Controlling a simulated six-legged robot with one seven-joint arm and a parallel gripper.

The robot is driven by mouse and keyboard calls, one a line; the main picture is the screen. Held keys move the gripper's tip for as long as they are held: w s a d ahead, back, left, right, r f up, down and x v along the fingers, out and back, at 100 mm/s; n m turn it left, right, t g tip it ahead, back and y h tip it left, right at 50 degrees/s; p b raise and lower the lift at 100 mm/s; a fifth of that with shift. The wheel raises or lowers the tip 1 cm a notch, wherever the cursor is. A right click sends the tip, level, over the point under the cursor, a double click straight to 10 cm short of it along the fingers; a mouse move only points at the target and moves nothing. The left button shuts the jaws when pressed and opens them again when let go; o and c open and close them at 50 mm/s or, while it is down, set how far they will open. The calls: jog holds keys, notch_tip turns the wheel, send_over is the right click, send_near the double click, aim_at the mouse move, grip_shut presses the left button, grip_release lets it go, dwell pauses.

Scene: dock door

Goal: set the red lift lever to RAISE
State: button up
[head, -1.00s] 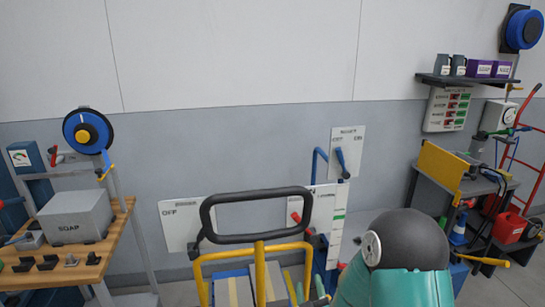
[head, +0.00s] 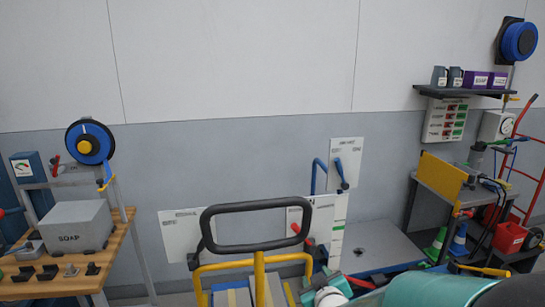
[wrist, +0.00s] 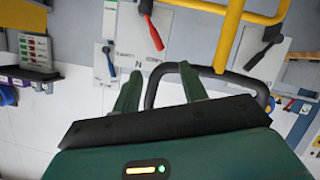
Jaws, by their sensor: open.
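The red lift lever (head: 297,229) is on a white panel (head: 329,212) low on the grey wall, behind the black-handled cart. Its red handle slants up and left from its pivot. In the wrist view, which looks upside down, the red lever (wrist: 153,32) shows at the top centre, its tip pointing down the picture. The panel's lettering is too small to read surely. My gripper (wrist: 160,86) is open and empty; its two green fingers point toward the panel, apart from the lever.
The cart's black handle (head: 205,225) and yellow frame (head: 259,275) stand close in front. A blue lever (head: 340,168) is on a panel to the upper right. A bench with a soap box (head: 75,227) is left; a workbench with a yellow board (head: 440,173) is right.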

jog(key=s+d+r+m+g, duration=0.1)
jog(key=s+r+m+g, duration=0.1)
jog(key=s, duration=0.6)
jog(key=s+d+r+m+g, duration=0.2)
jog(key=s+r, duration=0.3)
jog(key=s, duration=0.3)
jog(key=s+d+r+m+g+h, duration=0.1)
jog(key=s+r+g, duration=0.2)
jog(key=s, duration=0.5)
jog(key=shift+s+d+r+m+g, duration=0.15)
jog(key=shift+s+r+m+g, duration=0.2)
jog(key=shift+g, duration=0.25)
